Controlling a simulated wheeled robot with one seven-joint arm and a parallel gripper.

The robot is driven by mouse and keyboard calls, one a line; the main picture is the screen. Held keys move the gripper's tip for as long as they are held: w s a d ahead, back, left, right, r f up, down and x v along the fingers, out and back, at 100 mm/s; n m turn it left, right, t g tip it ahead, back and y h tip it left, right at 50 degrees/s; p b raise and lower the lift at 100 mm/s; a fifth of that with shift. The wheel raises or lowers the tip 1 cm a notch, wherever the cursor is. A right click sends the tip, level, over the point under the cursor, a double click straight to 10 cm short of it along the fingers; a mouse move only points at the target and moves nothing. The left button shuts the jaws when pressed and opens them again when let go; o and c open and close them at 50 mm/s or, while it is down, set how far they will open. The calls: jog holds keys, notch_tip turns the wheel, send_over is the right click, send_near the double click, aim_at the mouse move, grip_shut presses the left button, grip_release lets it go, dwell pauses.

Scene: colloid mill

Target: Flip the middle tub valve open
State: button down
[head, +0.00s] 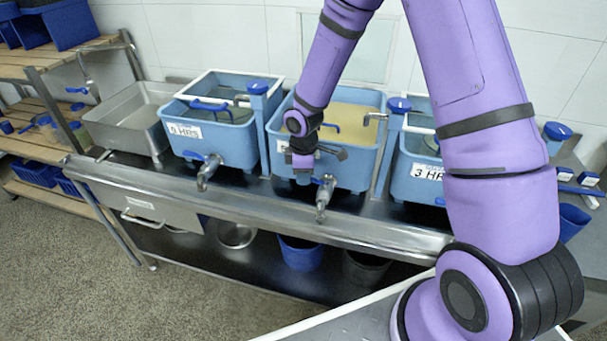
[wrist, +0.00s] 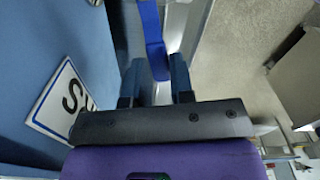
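The middle tub (head: 362,160) is a blue tub holding yellowish liquid, in the head view. Its metal valve (head: 325,193) sticks out low on the front, and the blue lever (head: 304,179) shows just left of it, partly hidden by my gripper. In the wrist view, the blue lever (wrist: 150,25) reaches down from the top, with grey metal of the valve (wrist: 178,25) beside it. My gripper (wrist: 157,78) is open, its two fingers apart, with the lever's end between or just beyond the tips. I cannot tell whether they touch it. The fingertips are hard to see in the head view.
The left tub (head: 213,140) has its own valve (head: 207,172) with a blue lever. The right tub (head: 415,178) is partly behind my arm. Blue-capped posts (head: 397,110) stand between the tubs. The steel table's front edge (head: 250,222) runs below the valves. Buckets stand underneath.

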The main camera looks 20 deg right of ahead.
dwell(0.3)
jog(key=s+n, duration=0.1)
jog(key=n, duration=0.2)
jog(key=s+n, duration=0.2)
jog(key=n, duration=0.2)
jog(key=s+n, duration=0.2)
jog(key=n, duration=0.1)
jog(key=shift+s+d, duration=0.2)
jog(key=shift+d, duration=0.05)
jog(key=shift+n, duration=0.3)
dwell(0.3)
jog(key=c, duration=1)
grip_release()
jog(key=shift+r, duration=0.15)
notch_tip(320, 180, up, 11)
jog(key=shift+f, duration=0.2)
